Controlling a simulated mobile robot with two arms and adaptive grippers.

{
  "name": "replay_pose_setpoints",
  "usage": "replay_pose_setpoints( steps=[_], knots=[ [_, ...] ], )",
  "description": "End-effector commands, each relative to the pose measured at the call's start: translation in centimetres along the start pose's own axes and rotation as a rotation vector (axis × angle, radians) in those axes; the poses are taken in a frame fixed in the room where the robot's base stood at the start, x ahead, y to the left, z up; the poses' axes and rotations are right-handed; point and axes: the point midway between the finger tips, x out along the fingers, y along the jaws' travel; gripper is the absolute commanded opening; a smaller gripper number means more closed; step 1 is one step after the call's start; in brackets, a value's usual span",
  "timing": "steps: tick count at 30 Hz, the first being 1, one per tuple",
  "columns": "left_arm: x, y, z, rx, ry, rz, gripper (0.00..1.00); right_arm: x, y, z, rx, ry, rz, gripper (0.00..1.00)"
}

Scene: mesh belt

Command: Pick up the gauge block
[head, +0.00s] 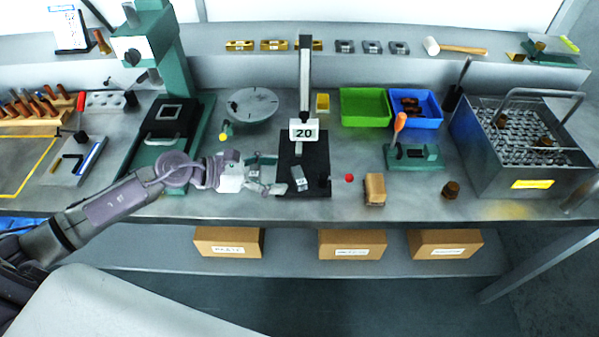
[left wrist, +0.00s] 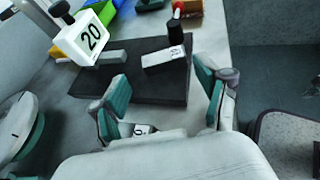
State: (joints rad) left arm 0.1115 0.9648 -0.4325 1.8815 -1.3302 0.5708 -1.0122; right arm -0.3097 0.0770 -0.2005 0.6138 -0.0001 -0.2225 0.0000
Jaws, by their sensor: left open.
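The gauge block (head: 299,178) is a small silver-grey block with dark markings, lying on the black base plate (head: 313,157) of a stand labelled 20. In the left wrist view the block (left wrist: 164,59) lies on the black plate (left wrist: 150,90), beyond my fingertips. My left gripper (head: 274,187) is at the left front edge of the plate, to the left of the block. Its teal-padded fingers (left wrist: 163,92) are spread apart with nothing between the tips. My right gripper is in neither view.
The stand's column and 20 display (head: 303,133) rise behind the block. A red-tipped item (head: 349,178) and a brown box (head: 375,189) are to the right. A round grey plate (head: 252,106) stands behind my gripper. Bench front edge is close.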

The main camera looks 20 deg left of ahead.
Motion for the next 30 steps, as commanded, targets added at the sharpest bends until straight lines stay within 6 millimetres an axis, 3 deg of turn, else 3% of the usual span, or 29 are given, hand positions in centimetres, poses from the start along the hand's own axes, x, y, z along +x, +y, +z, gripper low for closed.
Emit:
replay_pose_setpoints(
  steps=[6,13,22,30],
  knots=[
    [1.9,-0.2,0.6,-0.002,-0.003,-0.001,0.75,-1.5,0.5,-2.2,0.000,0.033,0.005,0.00],
    [5.1,-0.3,0.4,-0.002,-0.002,0.000,0.75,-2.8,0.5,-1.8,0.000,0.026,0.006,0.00],
    [5.5,-0.4,0.1,-0.001,0.000,0.000,0.75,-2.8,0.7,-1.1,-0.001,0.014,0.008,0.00],
    [5.5,-0.4,0.1,-0.001,0.000,0.000,0.30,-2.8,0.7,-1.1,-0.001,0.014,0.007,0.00]
  ],
)
